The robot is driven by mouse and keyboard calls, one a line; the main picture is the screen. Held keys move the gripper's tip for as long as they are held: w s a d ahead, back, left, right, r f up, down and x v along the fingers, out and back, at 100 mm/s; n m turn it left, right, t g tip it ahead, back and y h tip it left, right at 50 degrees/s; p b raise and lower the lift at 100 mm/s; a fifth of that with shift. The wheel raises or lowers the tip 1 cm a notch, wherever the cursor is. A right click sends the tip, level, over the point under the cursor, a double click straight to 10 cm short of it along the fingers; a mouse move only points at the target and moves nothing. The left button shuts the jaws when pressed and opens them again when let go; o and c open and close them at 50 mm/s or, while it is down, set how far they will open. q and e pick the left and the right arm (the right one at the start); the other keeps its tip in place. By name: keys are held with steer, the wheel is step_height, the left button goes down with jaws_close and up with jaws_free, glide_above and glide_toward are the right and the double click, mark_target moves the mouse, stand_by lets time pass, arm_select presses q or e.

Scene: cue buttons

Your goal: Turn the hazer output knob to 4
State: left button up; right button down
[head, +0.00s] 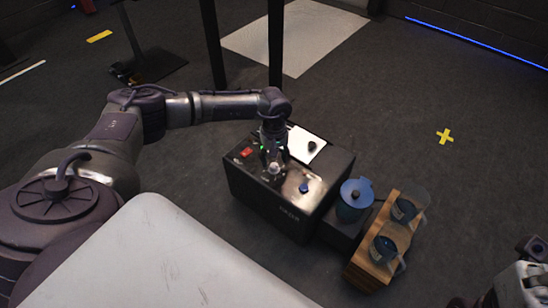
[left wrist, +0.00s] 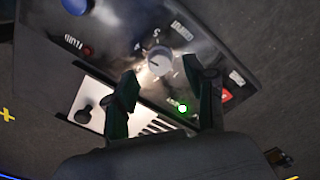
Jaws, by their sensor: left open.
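The hazer (head: 262,200) is a black box on the floor with a glossy top panel. Its pale round output knob (left wrist: 159,63) shows in the left wrist view, with small dial marks around it and a "5" legible on the upper side. A short dark pointer line shows on the knob, but the value it points to cannot be told. My left gripper (left wrist: 161,76) is open, with its two dark fingers on either side just short of the knob; contact cannot be told. In the head view, my left gripper (head: 273,158) is above the panel and partly covers the knob.
Black posts rise behind the hazer.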

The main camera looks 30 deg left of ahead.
mark_target(274, 166)
arm_select(q)
step_height(274, 166, up, 9)
steer(key=shift+r, duration=0.15)
stand_by(0.5)
